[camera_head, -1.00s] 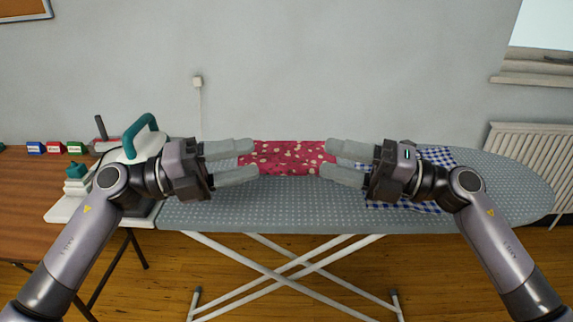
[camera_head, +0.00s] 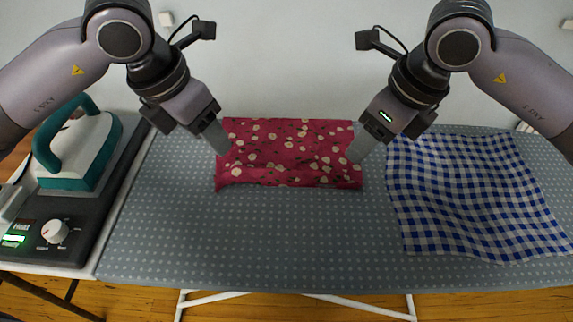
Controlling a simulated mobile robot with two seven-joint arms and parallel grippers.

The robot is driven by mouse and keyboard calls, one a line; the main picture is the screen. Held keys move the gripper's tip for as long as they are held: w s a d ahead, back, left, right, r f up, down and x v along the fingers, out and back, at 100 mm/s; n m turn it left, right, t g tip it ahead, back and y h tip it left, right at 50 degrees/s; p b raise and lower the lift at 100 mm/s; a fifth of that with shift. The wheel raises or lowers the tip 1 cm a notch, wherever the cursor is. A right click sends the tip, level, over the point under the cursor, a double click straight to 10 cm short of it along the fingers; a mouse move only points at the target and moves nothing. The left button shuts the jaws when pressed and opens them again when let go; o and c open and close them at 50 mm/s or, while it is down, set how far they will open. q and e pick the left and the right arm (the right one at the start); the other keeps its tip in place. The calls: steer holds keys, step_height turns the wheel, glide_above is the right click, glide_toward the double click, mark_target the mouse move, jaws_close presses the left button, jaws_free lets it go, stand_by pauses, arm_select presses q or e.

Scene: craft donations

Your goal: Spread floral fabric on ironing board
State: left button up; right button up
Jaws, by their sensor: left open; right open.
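The red floral fabric (camera_head: 285,155) lies on the grey dotted ironing board (camera_head: 270,235), left of the board's middle. It looks like a wide strip with small wrinkles and uneven edges. My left gripper (camera_head: 219,142) points down at the fabric's left end. My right gripper (camera_head: 362,147) points down at its right end. Both are open; the fingers overlap the fabric's edges in the picture, and I cannot tell whether they touch it. Parts of the fabric's side edges are hidden behind the fingers.
A blue and white checked cloth (camera_head: 470,195) lies on the board to the right. A teal and white iron (camera_head: 80,150) stands at the left on its station, which has a dial (camera_head: 55,231). The board's front middle is clear. The wall is close behind.

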arm_select(q)
glide_above(224, 185)
steer(key=shift+s+a+f, duration=0.1)
steer(key=shift+f, duration=1.2)
steer(key=shift+s+a+f, duration=0.15)
steer(key=shift+f, duration=1.2)
steer(key=shift+s+a+f, duration=0.1)
steer(key=shift+f, duration=1.2)
arm_select(e)
glide_above(352, 187)
steer(key=shift+s+d+f, duration=0.15)
steer(key=shift+f, duration=1.85)
steer(key=shift+s+d+f, duration=0.15)
steer(key=shift+f, duration=1.85)
arm_select(q)
steer(key=shift+f+b, duration=0.4)
arm_select(e)
steer(key=shift+f, duration=0.4)
arm_select(q)
steer(key=shift+f+b, duration=0.6)
steer(key=shift+f, duration=0.05)
arm_select(e)
steer(key=shift+f, duration=0.6)
arm_select(q)
steer(key=shift+f, duration=0.1)
steer(key=shift+f, duration=0.35)
jaws_close()
arm_select(e)
jaws_close()
